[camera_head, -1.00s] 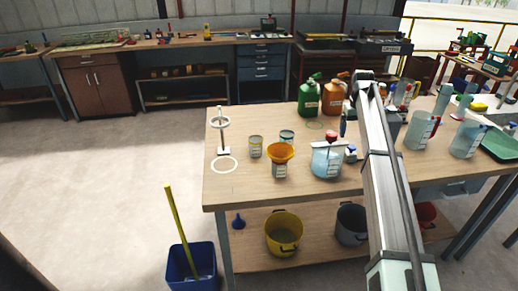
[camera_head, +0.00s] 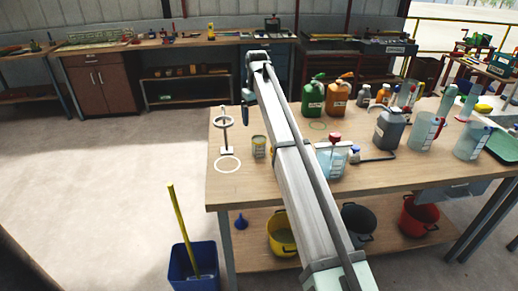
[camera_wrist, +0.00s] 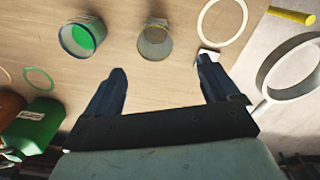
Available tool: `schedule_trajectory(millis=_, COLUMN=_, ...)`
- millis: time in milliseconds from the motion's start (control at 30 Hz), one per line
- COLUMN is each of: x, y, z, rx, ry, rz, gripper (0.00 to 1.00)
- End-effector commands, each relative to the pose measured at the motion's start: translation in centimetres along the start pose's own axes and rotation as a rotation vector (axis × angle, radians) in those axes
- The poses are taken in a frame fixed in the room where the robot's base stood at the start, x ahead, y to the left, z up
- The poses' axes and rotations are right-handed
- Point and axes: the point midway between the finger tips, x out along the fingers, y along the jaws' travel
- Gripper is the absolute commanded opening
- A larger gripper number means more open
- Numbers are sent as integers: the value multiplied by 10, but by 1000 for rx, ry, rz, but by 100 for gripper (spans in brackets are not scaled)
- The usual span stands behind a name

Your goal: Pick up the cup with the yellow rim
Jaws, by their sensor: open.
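The cup with the yellow rim (camera_head: 259,148) stands upright on the near table's left part, left of my arm in the head view. In the wrist view this cup (camera_wrist: 155,42) is at the top centre, just beyond the gap between my fingertips. A second cup with a blue rim and green inside (camera_wrist: 82,38) stands to its left there; my arm hides it in the head view. My gripper (camera_wrist: 161,67) is open and empty, with its two dark fingers spread. It is above the table, apart from the cup.
A ring stand (camera_head: 226,135) and a white ring mark (camera_head: 227,164) are left of the cup. Green (camera_head: 313,98) and orange (camera_head: 338,97) canisters stand behind. A blue-tinted jug (camera_head: 331,160) and a grey container (camera_head: 389,130) are right of my arm. The table's left edge is close.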

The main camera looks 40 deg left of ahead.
Motion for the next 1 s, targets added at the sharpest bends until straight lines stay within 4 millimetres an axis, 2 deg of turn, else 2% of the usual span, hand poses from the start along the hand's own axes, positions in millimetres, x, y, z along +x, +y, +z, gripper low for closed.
schedule_trajectory(millis=400, x=65, y=1, z=1, rx=1, ry=-1, rz=0, gripper=88)
schedule_trajectory(millis=767, x=89, y=4, z=0, rx=1, ry=-1, rz=0, gripper=88)
schedule_trajectory(millis=1000, x=119, y=9, z=0, rx=0, ry=-1, rz=-1, gripper=88)
